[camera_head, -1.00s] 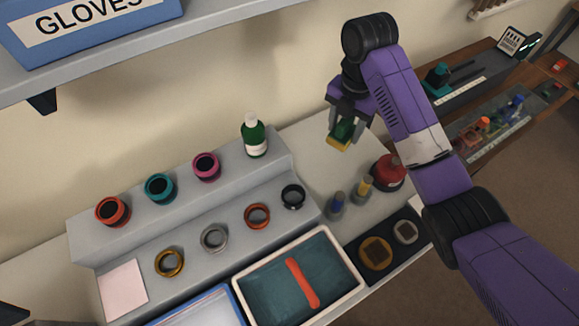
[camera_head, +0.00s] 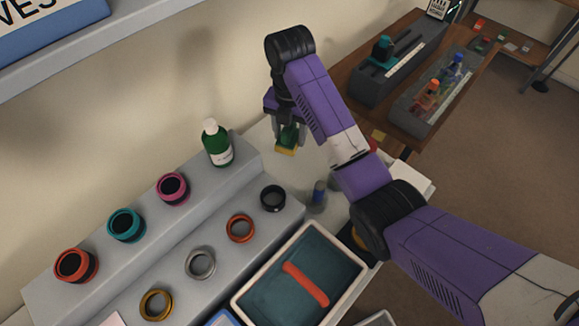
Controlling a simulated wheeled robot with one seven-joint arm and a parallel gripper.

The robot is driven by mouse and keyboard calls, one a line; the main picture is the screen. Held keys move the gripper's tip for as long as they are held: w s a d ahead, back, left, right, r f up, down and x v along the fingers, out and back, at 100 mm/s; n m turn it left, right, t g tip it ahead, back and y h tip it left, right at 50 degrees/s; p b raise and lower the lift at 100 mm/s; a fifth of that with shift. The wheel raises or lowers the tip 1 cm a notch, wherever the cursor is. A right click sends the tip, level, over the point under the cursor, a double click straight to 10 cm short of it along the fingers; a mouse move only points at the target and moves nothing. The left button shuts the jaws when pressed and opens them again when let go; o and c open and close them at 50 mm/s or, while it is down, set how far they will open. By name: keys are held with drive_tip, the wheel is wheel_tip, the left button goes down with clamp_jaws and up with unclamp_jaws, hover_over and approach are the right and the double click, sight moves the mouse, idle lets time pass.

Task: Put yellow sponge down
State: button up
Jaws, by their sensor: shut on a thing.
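The yellow sponge (camera_head: 286,151) has a green upper layer and a yellow underside. My gripper (camera_head: 287,138) is shut on it, pointing down, and holds it above the pale work surface, right of the stepped grey stand. The sponge appears raised, with its yellow face downward; its exact height above the surface is hard to tell. The fingers partly cover its green part.
A green bottle (camera_head: 217,143) stands on the stand (camera_head: 205,228) among several coloured rings, left of my gripper. Pale surface around the sponge looks clear.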

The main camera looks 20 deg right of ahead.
sight(290, 169)
wheel_tip(290, 169, down, 13)
drive_tip(key=shift+f+p, duration=0.1)
drive_tip(key=shift+p, duration=0.2)
idle(0.4)
drive_tip(key=o, duration=1.3)
drive_tip(key=shift+f, duration=0.1)
wheel_tip(290, 169, up, 12)
drive_tip(key=shift+r+b, duration=0.15)
drive_tip(key=shift+b, duration=0.25)
